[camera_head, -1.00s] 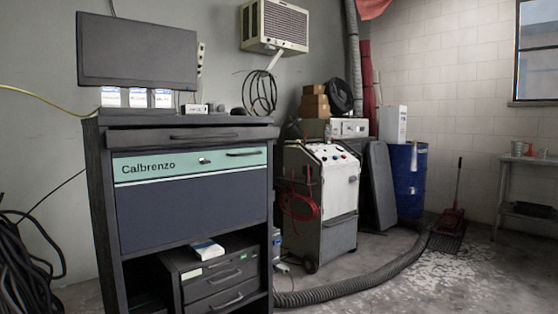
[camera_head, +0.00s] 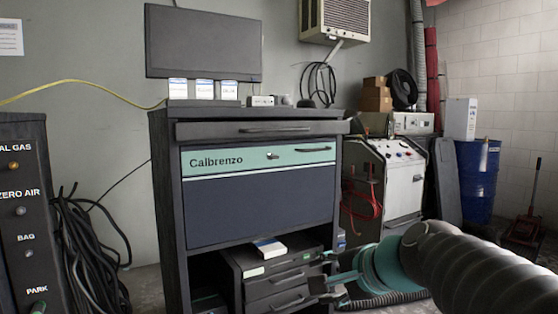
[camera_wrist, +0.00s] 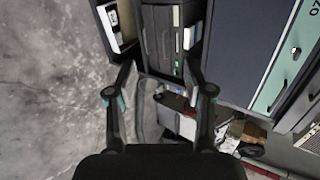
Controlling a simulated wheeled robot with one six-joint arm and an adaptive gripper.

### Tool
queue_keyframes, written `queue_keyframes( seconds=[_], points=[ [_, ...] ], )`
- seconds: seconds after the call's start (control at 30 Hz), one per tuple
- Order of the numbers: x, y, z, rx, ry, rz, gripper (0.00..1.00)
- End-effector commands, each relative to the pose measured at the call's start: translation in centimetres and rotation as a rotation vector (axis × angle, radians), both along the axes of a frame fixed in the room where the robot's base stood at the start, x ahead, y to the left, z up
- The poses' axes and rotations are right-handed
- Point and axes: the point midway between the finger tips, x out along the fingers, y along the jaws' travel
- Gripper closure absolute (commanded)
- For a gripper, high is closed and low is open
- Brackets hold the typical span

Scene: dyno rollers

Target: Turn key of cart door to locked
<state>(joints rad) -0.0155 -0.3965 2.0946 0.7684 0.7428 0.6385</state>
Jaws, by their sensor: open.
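The dark cart (camera_head: 165,200) labelled Calbrenzo stands in front of me. Its door (camera_head: 260,212) is a dark blue panel with a teal strip on top, and it looks closed. A small silver key or lock (camera_head: 272,155) sits on the teal strip, left of a handle; its turn angle is too small to tell. My gripper (camera_head: 335,287) is low at the cart's right front, well below and right of the key, near the lower drawers. In the wrist view my gripper (camera_wrist: 160,80) is open and empty, and the lock (camera_wrist: 296,53) shows at the far right.
A monitor (camera_head: 203,43) stands on the cart top. Grey drawers (camera_head: 275,283) fill the open lower shelf. A panel box (camera_head: 25,200) and coiled black hoses (camera_head: 90,250) stand at left. A white machine (camera_head: 403,185) and blue drum (camera_head: 477,180) stand at right.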

Motion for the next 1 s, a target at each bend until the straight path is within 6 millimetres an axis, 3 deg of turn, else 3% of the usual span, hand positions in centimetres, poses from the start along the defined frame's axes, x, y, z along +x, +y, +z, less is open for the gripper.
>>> queue_keyframes(
  seconds=[0.03,0.2,0.4,0.6,0.77,1.0],
  points=[
    [2.5,0.9,1.9,0.139,0.023,-0.062,0.48],
    [10.3,3.1,8.7,0.665,0.139,-0.271,0.48],
    [17.4,3.9,14.2,1.175,0.306,-0.422,0.48],
    [20.7,3.8,16.5,1.433,0.412,-0.478,0.48],
    [21.9,4.2,16.9,1.477,0.432,-0.487,0.48],
    [24.9,6.4,16.9,1.472,0.432,-0.485,0.48]
  ],
)
